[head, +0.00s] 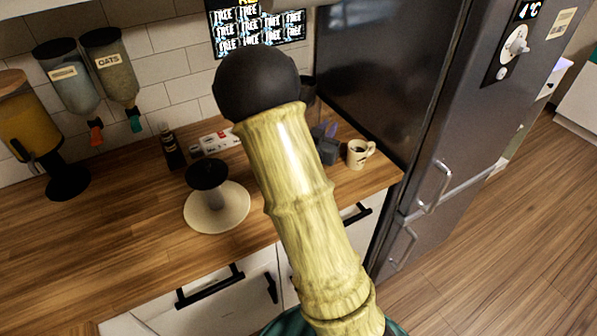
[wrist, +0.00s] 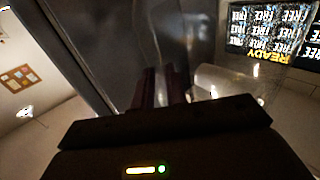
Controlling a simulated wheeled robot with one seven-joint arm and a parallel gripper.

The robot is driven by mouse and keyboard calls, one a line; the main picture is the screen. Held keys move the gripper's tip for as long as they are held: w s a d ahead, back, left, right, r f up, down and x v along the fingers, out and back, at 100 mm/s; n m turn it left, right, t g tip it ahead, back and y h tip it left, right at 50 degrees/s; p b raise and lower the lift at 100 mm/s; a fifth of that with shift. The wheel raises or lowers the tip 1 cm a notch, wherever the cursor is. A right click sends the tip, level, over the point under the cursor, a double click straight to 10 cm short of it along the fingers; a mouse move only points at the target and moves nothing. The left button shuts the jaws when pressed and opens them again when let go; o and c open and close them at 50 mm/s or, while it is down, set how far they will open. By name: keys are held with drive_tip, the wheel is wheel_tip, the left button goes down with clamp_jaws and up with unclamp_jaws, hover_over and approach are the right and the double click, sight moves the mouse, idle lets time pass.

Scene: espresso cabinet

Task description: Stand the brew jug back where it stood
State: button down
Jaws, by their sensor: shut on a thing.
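In the wrist view my gripper (wrist: 163,78) shows as two dark fingers, close together. A clear, glassy shape with bright glints, which looks like the brew jug (wrist: 225,80), lies just beyond and right of the fingers. My gripper is shut on it, but the exact grip point is too dark to make out. In the head view my own arm crosses the middle of the picture and hides the gripper and the jug. The spot on the counter behind the arm is also hidden.
On the wooden counter (head: 95,235) stand a pale round base with a dark top (head: 215,215), a dark bottle (head: 171,147) and a mug (head: 358,154). Dispensers (head: 118,68) hang at left. The fridge (head: 385,75) closes off the right. The front left counter is clear.

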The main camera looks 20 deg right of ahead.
drive_tip(key=f, duration=0.5)
drive_tip(key=shift+d+f+p, duration=0.1)
drive_tip(key=shift+d+p, duration=0.1)
drive_tip(key=shift+p, duration=0.1)
drive_tip(key=shift+f, duration=0.2)
drive_tip(key=shift+a, duration=0.25)
drive_tip(key=shift+s, duration=0.1)
drive_tip(key=shift+f, duration=0.3)
drive_tip(key=shift+d+f+p, duration=0.1)
drive_tip(key=shift+f+p, duration=0.2)
drive_tip(key=shift+f, duration=1.7)
